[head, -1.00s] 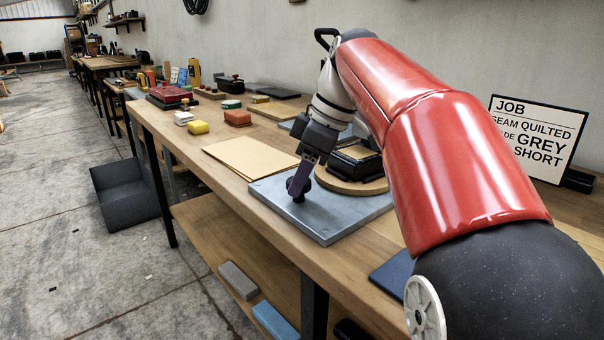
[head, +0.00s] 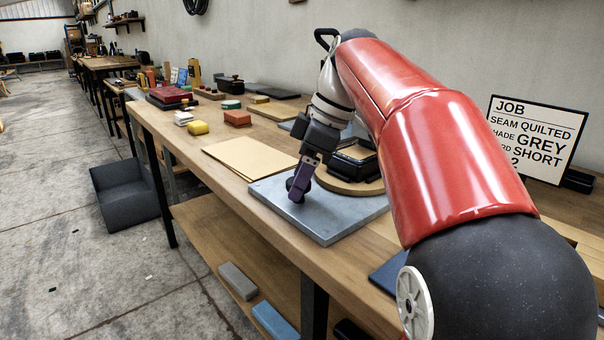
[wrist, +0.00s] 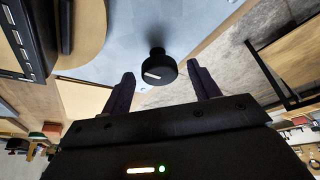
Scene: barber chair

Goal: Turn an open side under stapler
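A grey metal plate (head: 335,228) lies on the workbench, and a black round knob (wrist: 160,68) with a white line stands on it. My gripper (head: 298,190) points down at the knob. In the wrist view its dark fingers are open, one on each side of the knob, with gaps visible. A round tan board (head: 350,186) sits on the far part of the plate and bears a black boxy device (head: 358,160), partly hidden by my arm. The device's edge, with several pale marks, shows in the wrist view (wrist: 22,42). I cannot tell whether this is the stapler.
Tan sheets (head: 250,158) lie left of the plate. Yellow (head: 198,128) and orange (head: 237,118) blocks stand farther back. A job sign (head: 535,135) leans by the wall. A dark bin (head: 125,195) is on the floor. The bench's front edge is close to the plate.

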